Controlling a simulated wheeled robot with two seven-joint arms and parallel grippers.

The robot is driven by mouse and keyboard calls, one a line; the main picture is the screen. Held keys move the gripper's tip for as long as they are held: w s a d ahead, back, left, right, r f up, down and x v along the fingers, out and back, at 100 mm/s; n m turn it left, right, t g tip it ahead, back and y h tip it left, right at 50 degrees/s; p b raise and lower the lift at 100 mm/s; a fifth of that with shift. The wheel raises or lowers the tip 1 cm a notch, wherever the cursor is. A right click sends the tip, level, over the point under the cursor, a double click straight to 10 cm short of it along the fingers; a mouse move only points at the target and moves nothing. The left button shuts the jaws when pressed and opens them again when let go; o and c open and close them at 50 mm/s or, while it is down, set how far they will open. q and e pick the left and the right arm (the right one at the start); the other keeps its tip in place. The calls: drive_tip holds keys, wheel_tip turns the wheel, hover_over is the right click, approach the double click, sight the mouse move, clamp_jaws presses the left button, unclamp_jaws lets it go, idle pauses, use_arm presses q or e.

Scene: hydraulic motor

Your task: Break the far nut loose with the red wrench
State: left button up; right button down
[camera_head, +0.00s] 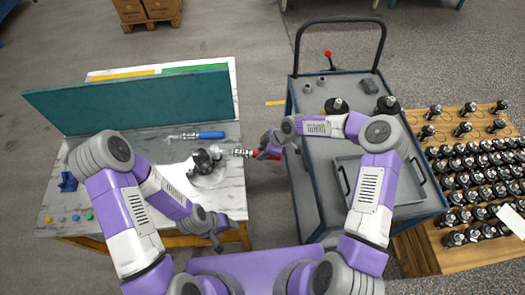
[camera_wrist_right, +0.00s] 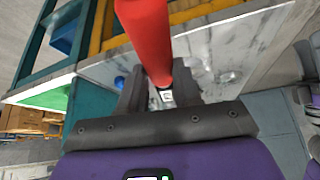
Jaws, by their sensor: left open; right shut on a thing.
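The hydraulic motor (camera_head: 205,163) is a dark, round part on the light workbench. The red wrench (camera_head: 262,156) lies to its right, its silver end (camera_head: 241,153) pointing left at the motor; I cannot tell whether they touch. My right gripper (camera_head: 268,148) is shut on the red handle, beyond the bench's right edge. In the right wrist view the red handle (camera_wrist_right: 150,40) runs up from between the right gripper's fingers (camera_wrist_right: 160,92). My left gripper (camera_head: 217,242) is open and empty, below the motor near the bench's front edge. The nuts are too small to make out.
A blue-handled tool (camera_head: 210,135) lies behind the motor. A green panel (camera_head: 130,100) stands across the back of the bench (camera_head: 65,215). A grey cart (camera_head: 310,185) with dark parts stands right of a floor gap. Beyond it is a wooden rack (camera_head: 425,245) of several motors.

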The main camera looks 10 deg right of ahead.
drive_tip(key=shift+s+a+r, duration=0.15)
drive_tip(key=shift+s+r, duration=0.1)
drive_tip(key=shift+r, duration=0.3)
drive_tip(key=shift+s+r+p, duration=0.1)
drive_tip(key=shift+r+p, duration=0.2)
drive_tip(key=shift+w+r, duration=0.2)
drive_tip(key=shift+r, duration=0.4)
drive_tip(key=shift+r+p, duration=0.75)
drive_tip(key=shift+r, duration=0.55)
